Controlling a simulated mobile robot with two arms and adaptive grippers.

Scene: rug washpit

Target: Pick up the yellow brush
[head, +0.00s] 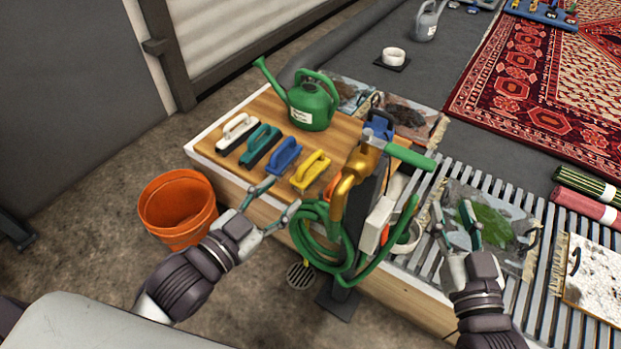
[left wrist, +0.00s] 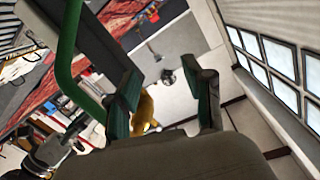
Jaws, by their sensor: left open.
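My left gripper (head: 282,198) is open and empty, near the table's front edge, just in front of the blue brush (head: 284,156) and left of the yellow one. In the left wrist view its fingers (left wrist: 165,92) stand apart; I cannot make out the yellow brush there. My right gripper (head: 453,214) is open and empty, over the slatted rack on the right.
A brass spray nozzle (head: 344,187) with a coiled green hose (head: 318,236) stands close right of the yellow brush. A teal brush (head: 260,146), a white brush (head: 237,132) and a green watering can (head: 312,104) share the table. An orange bucket (head: 177,208) stands left.

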